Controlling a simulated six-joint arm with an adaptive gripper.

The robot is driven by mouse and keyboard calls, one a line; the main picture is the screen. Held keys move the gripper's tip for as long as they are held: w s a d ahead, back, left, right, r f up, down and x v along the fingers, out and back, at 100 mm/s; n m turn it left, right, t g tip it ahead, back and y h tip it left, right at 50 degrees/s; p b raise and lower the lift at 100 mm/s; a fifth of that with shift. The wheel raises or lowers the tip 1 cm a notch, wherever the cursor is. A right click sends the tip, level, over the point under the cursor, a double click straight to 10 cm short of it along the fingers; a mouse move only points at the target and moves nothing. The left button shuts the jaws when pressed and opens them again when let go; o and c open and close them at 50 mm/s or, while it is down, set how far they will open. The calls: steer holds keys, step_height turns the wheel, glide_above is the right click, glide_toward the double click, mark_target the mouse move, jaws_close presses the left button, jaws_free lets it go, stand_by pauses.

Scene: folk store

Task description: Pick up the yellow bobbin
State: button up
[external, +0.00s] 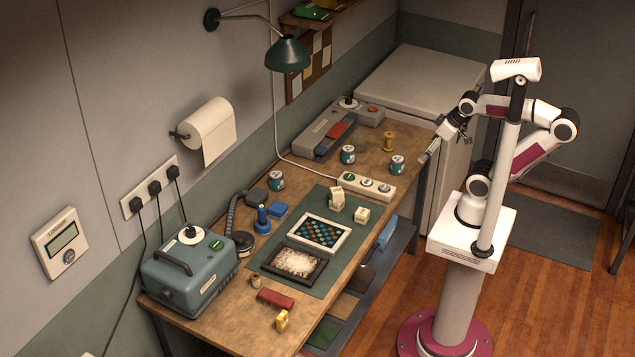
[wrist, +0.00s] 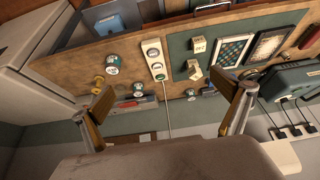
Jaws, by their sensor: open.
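The yellow bobbin (external: 388,141) stands upright near the right end of the wooden workbench in the external view, at the front of the long grey device. In the wrist view the bobbin (wrist: 98,81) shows at left, just beyond the left fingertip and partly beside it. My gripper (external: 427,157) is off the bench's front right edge, apart from the bobbin and to its right. In the wrist view my gripper (wrist: 163,92) has its two fingers spread wide, with nothing held between them.
Teal-labelled tins (external: 397,164) stand near the bobbin. A white power strip (external: 365,186) lies left of them. The long grey device (external: 325,130) lies behind. A green mat (external: 330,262) holds a patterned frame. A white cabinet (external: 425,78) stands at the bench's far end.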

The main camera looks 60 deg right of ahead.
steer(key=c, duration=1.4)
steer(key=shift+o, duration=0.2)
steer(key=w+d+f+t+h, duration=0.2)
steer(key=w+d, duration=1)
steer(key=w+d+f+t+h, duration=0.2)
steer(key=w+d, duration=0.9)
steer(key=d, duration=0.1)
steer(key=w+d+f+t+y, duration=0.1)
steer(key=w+d+f+t, duration=0.15)
steer(key=d+f, duration=0.55)
steer(key=s+d+f+t+y, duration=0.2)
steer(key=s+f+t+y, duration=0.1)
steer(key=f, duration=0.6)
steer(key=shift+s+d+t, duration=0.35)
steer(key=shift+s, duration=0.3)
